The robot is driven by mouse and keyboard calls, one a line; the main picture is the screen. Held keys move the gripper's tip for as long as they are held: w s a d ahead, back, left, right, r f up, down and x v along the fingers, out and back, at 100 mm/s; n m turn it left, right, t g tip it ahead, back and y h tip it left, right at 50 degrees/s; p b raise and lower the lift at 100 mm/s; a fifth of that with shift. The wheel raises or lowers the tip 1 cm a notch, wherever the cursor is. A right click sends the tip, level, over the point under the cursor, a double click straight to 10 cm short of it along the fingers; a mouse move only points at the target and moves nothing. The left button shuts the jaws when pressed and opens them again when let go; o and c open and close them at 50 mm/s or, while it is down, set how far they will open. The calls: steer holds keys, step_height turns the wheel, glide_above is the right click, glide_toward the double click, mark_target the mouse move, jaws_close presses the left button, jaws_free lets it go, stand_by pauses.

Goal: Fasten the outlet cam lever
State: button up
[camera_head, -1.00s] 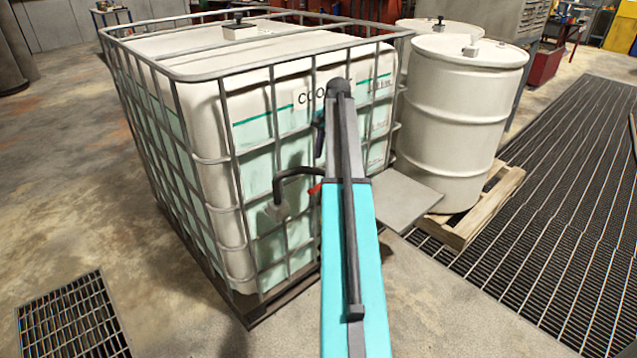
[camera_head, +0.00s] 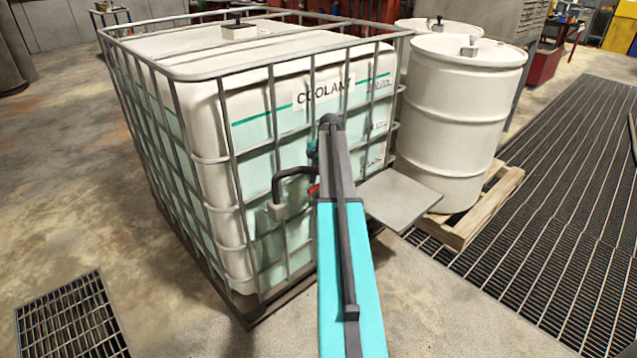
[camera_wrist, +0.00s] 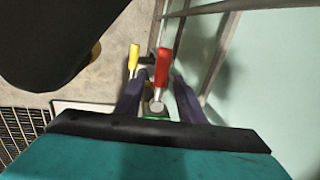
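In the wrist view a red lever (camera_wrist: 162,68) stands up, in line with the gap between my fingers. A yellow-handled lever (camera_wrist: 134,58) stands to its left, outside the left finger. I cannot tell for certain which is the outlet cam lever. A grey fitting (camera_wrist: 156,106) shows low between the fingers. My gripper (camera_wrist: 160,78) is open, with its two dark fingers apart; I cannot tell whether either touches a lever. In the head view a bit of red (camera_head: 314,189) shows beside my arm at the tank's front; my arm hides the gripper and outlet.
The caged coolant tank (camera_head: 215,100) stands behind the arm. A dark bent pipe (camera_head: 293,172) with a grey end is left of my arm. A grey plate (camera_head: 402,200) and a white drum (camera_head: 462,120) on a pallet (camera_head: 465,228) are to the right. Floor in front is clear.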

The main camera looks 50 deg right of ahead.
steer(key=shift+f, duration=0.15)
jaws_close()
